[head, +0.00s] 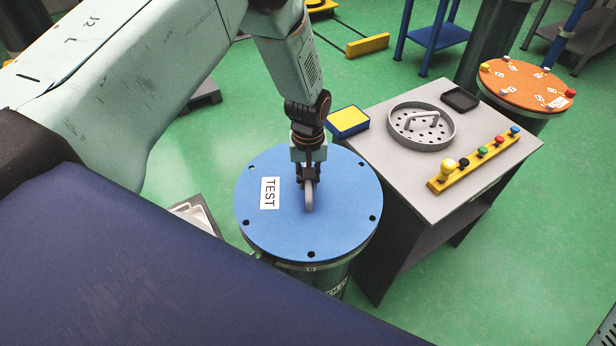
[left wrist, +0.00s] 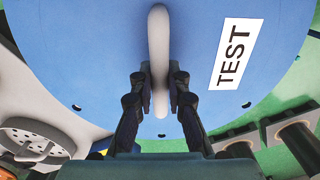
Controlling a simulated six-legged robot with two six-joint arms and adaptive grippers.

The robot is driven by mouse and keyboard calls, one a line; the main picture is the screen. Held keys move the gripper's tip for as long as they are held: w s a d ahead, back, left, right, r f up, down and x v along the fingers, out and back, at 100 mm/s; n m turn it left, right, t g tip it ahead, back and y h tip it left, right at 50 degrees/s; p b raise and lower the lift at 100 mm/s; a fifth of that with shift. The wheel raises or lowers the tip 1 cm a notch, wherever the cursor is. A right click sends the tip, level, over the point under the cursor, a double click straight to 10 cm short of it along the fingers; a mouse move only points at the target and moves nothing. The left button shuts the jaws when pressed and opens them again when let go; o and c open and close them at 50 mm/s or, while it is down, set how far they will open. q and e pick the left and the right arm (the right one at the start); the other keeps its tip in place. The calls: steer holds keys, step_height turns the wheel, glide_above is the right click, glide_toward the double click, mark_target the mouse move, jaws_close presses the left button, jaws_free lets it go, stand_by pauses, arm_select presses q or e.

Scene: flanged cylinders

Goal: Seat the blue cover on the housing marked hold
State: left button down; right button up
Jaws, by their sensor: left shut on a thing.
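The blue cover (head: 340,215) is a round disc with small holes near its rim, a grey handle and a white TEST label (head: 270,193). It lies over a dark cylindrical housing (head: 325,277), of which only the front part shows below the rim. The lettering on that housing is mostly hidden, so I cannot read it. My left gripper (head: 308,181) points down and is shut on the cover's handle. In the left wrist view the fingers (left wrist: 157,95) stand on both sides of the handle (left wrist: 158,50). My right gripper is not in view.
An orange cover (head: 525,82) tops another cylinder behind. Green floor is open at right front.

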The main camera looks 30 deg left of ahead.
arm_select(q)
steer(key=shift+w+f+b, duration=0.1)
steer(key=shift+f+b, duration=0.35)
steer(key=shift+f, duration=0.15)
stand_by(0.7)
steer(key=c, duration=1.3)
jaws_free()
steer(key=shift+o, duration=0.4)
steer(key=shift+s+f, duration=0.15)
steer(key=shift+s, duration=0.05)
steer(key=shift+r+p, duration=2.85)
steer(key=shift+r, duration=0.8)
steer(key=shift+f, duration=0.1)
